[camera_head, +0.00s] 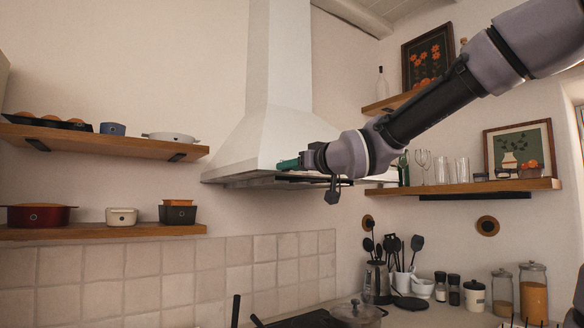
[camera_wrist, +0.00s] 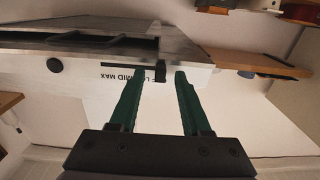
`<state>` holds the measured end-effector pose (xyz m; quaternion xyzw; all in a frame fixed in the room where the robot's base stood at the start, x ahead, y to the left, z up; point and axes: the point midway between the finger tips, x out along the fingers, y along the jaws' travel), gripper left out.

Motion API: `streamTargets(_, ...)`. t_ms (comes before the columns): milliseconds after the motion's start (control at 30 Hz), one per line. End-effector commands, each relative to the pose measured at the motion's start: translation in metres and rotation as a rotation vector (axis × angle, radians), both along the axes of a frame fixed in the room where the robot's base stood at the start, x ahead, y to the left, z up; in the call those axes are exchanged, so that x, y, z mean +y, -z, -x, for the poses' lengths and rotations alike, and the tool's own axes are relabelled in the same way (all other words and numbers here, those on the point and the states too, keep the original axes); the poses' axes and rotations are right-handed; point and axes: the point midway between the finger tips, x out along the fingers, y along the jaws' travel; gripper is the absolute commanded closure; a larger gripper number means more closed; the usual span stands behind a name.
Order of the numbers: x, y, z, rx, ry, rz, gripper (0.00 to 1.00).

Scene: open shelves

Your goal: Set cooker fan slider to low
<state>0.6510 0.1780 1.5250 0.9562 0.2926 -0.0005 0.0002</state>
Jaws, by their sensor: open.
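The white cooker hood (camera_head: 285,135) hangs on the wall, and its front panel shows in the wrist view. A dark slider slot runs along that panel, with a small black slider knob (camera_wrist: 160,72) at its right end. A partly readable label (camera_wrist: 118,78) with "MID MAX" lies by the slot. My gripper (camera_head: 285,163) is at the hood's lower front edge. In the wrist view its two green fingers (camera_wrist: 159,75) are open, with the knob between the tips in the picture. Contact with the knob cannot be told.
A round black knob (camera_wrist: 55,65) is on the hood panel, left of the slot. A wooden shelf (camera_head: 470,187) with glasses stands right of the hood, below my arm. Shelves with cookware are at left. A pot (camera_head: 357,314) sits on the cooktop below.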

Motion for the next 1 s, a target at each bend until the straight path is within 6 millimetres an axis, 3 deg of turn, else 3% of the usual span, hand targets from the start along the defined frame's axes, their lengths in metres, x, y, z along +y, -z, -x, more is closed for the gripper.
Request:
streamTargets(300, 0.0016, -0.0005, -0.0024, -0.001, 0.0, -0.001, 0.53)
streamTargets(433, 0.0016, -0.0004, -0.0023, -0.001, 0.0, -0.001, 1.0)
streamTargets(1000, 0.0015, -0.0001, -0.0022, 0.0, 0.0, 0.0, 1.0)
